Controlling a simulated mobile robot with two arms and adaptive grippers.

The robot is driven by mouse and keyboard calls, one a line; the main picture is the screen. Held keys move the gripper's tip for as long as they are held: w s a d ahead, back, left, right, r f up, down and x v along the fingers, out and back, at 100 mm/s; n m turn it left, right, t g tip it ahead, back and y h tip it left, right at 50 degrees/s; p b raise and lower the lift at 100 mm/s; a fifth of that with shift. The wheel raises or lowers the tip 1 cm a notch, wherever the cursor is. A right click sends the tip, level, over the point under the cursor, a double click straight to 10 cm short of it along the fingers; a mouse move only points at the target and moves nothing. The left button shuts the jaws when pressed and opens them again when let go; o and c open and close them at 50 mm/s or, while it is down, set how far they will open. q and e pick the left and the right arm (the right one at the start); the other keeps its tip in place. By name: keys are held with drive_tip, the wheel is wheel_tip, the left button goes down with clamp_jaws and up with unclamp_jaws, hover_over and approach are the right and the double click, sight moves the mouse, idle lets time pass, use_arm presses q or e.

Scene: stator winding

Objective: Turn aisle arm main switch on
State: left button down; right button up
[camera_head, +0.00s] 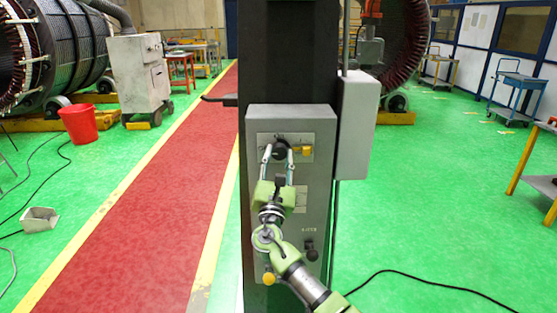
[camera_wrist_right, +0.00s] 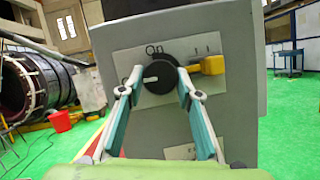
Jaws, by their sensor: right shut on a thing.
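The main switch is a round black knob (camera_head: 280,144) on a pale plate at the top of the grey control box (camera_head: 318,210). In the right wrist view the knob (camera_wrist_right: 158,72) carries a white mark that points left, and the label "On" stands above it. My right gripper (camera_head: 278,153) reaches up from below, and its two fingers are shut on the knob's left and right sides. The right wrist view shows the fingers (camera_wrist_right: 160,84) against the knob's sides. My left gripper is not in view.
A yellow part (camera_head: 306,151) sits just right of the knob, close to the right finger. Lower on the box are a black knob (camera_head: 311,250) and a yellow one (camera_head: 268,278). A grey side box (camera_head: 358,125) stands at right. Open green floor lies right.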

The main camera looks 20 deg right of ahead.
drive_tip(key=m+g+h+b, duration=0.1)
drive_tip(key=m+b, duration=0.2)
drive_tip(key=m+g+h+b, duration=0.1)
drive_tip(key=m+b, duration=0.1)
drive_tip(key=m, duration=0.1)
drive_tip(key=shift+a+f+b, duration=0.15)
drive_tip(key=shift+a+b, duration=0.05)
drive_tip(key=shift+b, duration=0.2)
drive_tip(key=m+g+b, duration=0.1)
drive_tip(key=m, duration=0.1)
drive_tip(key=m+g+h+b, duration=0.1)
drive_tip(key=m, duration=0.1)
drive_tip(key=shift+w+a+m+b, duration=0.1)
drive_tip(key=shift+m+b, duration=0.2)
drive_tip(key=shift+m, duration=0.1)
drive_tip(key=shift+r+m+g+h+b, duration=0.3)
drive_tip(key=shift+m+g+b, duration=0.15)
drive_tip(key=shift+m, duration=0.65)
drive_tip(key=m+g, duration=0.1)
drive_tip(key=m, duration=0.1)
drive_tip(key=shift+r+m, duration=0.15)
drive_tip(key=shift+m, duration=0.25)
drive_tip(key=shift+r+m+g+y, duration=0.1)
drive_tip(key=shift+m+g+y, duration=0.3)
drive_tip(key=shift+m, duration=0.65)
drive_tip(key=shift+r+m+g+y, duration=0.1)
drive_tip(key=shift+m+g+y, duration=0.3)
drive_tip(key=shift+m, duration=0.65)
drive_tip(key=shift+p, duration=0.3)
drive_tip(key=o, duration=1.1)
